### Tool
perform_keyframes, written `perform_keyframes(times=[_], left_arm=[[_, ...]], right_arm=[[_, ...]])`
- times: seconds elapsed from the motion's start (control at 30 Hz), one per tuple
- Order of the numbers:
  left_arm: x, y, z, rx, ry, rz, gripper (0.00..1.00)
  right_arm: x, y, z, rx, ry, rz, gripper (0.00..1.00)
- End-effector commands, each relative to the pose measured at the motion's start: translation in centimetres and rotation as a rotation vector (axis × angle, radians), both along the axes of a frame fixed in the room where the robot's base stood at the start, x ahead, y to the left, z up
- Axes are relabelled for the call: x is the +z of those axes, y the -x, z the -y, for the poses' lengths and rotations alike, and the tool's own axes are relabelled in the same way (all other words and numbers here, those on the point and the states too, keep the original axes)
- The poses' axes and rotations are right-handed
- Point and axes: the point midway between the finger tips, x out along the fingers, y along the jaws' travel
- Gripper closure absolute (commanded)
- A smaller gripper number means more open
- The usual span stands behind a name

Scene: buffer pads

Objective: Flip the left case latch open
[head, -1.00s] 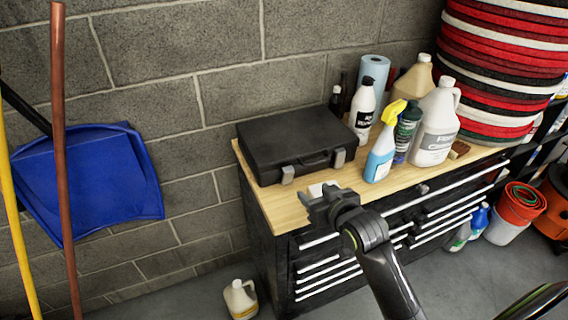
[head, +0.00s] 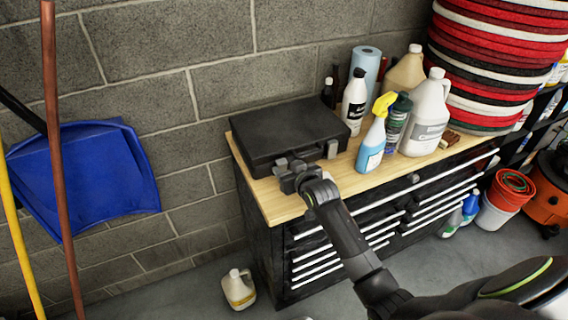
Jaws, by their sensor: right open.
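A closed black case (head: 290,128) lies flat on the wooden top of the tool chest in the head view. Its right latch (head: 331,149) shows as a small grey tab on the front face. The left latch is hidden, or nearly so, behind my right gripper (head: 284,166). That gripper is right at the left part of the case's front face, open, with its fingers toward the case. I cannot tell whether it touches the latch. My left gripper is not in view.
A blue spray bottle with a yellow head (head: 374,138) stands right of the case. A white jug (head: 427,115) and other bottles crowd behind it. The wooden worktop (head: 285,207) is bare at its front left corner. Stacked red, black and white pads (head: 490,65) rise at the right.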

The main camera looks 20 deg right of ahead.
Motion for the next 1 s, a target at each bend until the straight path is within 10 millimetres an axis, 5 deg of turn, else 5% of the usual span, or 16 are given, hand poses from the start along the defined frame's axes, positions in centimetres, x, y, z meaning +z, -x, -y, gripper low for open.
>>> perform_keyframes(times=[0.3, 0.77, 1.0], left_arm=[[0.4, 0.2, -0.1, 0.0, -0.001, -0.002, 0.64], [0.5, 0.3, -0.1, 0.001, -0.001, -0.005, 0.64], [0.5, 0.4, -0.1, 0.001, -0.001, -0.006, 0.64]], right_arm=[[-1.1, -2.8, -0.1, 0.0, 0.0, 0.0, 0.47], [-1.4, -3.3, -0.1, 0.0, 0.0, 0.0, 0.47], [-1.4, -3.3, -0.1, 0.0, 0.0, 0.0, 0.79]])
